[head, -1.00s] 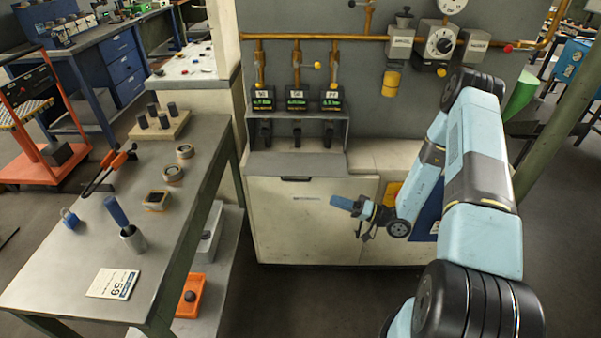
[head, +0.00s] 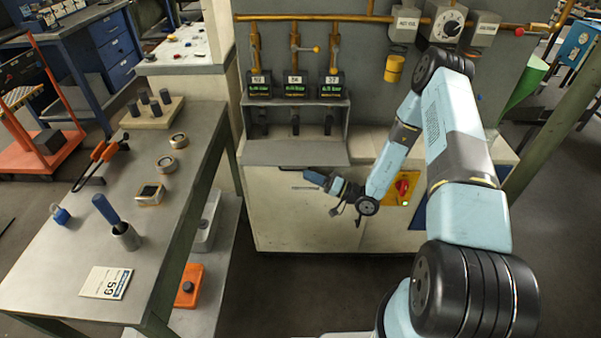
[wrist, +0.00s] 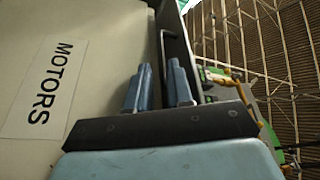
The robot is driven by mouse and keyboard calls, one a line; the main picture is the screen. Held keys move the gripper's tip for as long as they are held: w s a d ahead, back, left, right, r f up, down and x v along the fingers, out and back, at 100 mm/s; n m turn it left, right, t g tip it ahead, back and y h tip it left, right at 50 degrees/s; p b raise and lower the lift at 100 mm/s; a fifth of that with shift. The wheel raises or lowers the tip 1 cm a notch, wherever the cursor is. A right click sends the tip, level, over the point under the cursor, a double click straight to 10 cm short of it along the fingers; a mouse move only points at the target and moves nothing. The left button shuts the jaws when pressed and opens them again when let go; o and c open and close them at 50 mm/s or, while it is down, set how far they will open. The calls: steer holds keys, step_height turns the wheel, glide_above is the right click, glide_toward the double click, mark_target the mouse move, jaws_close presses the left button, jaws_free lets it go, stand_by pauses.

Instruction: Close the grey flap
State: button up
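A dark bar handle (wrist: 163,50) shows beside the flap's dark edge (wrist: 182,38) in the wrist view. My gripper (head: 314,178) has blue fingers and is just below the flap's front edge, right of its middle. In the wrist view my gripper (wrist: 160,78) has its two fingers apart with a gap and nothing visibly held. The handle is beyond the fingertips; whether they touch the flap I cannot tell.
The cream cabinet (head: 290,220) stands below the flap, with a "MOTORS" label (wrist: 43,87) near my gripper. A red switch on a yellow plate (head: 402,187) is to the right. A steel workbench (head: 170,220) is on the left.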

mark_target(295, 157)
steer(key=shift+x, duration=2.1)
jaws_close()
